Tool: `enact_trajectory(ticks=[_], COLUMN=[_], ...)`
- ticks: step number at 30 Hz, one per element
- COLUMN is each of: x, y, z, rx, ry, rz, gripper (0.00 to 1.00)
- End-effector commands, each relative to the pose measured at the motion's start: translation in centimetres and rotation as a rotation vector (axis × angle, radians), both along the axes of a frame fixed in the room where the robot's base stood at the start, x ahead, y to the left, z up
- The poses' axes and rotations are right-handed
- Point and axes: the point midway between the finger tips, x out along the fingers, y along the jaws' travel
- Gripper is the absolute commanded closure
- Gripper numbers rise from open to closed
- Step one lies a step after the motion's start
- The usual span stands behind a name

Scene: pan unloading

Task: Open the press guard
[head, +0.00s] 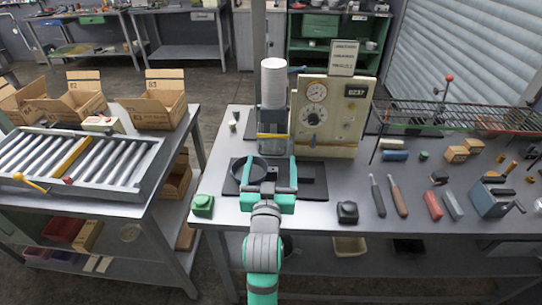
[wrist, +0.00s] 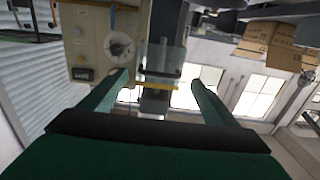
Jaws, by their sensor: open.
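The press (head: 274,85) stands at the back of the work table, a grey column topped by a pale cylinder. My gripper (head: 268,168) is open and empty in front of the press, apart from the guard as far as I can tell. My gripper also shows in the wrist view (wrist: 157,88), fingers spread wide.
A gauge panel (head: 327,115) stands right of the press. A dark ring (head: 237,168) sits left of my gripper, a green button box (head: 203,206) near the left edge and a black one (head: 347,212) to the right. Tools and a wire rack (head: 450,112) fill the right side.

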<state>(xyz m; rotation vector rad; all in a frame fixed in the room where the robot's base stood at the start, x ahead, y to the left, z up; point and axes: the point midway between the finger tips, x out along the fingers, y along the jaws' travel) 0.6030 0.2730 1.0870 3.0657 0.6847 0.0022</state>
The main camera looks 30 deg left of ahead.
Motion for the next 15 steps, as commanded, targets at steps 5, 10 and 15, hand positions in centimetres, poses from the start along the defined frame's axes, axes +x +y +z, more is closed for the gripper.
enact_trajectory(ticks=[5, 10, 15], x=[-3.1, -5.0, -5.7], y=[-1.5, -2.3, -2.6], z=[0.0, 0.0, 0.0], rx=[0.0, 0.0, 0.0], ry=[0.001, 0.0, -0.001], rz=[0.0, 0.001, 0.001], gripper=[0.18, 0.18, 0.18])
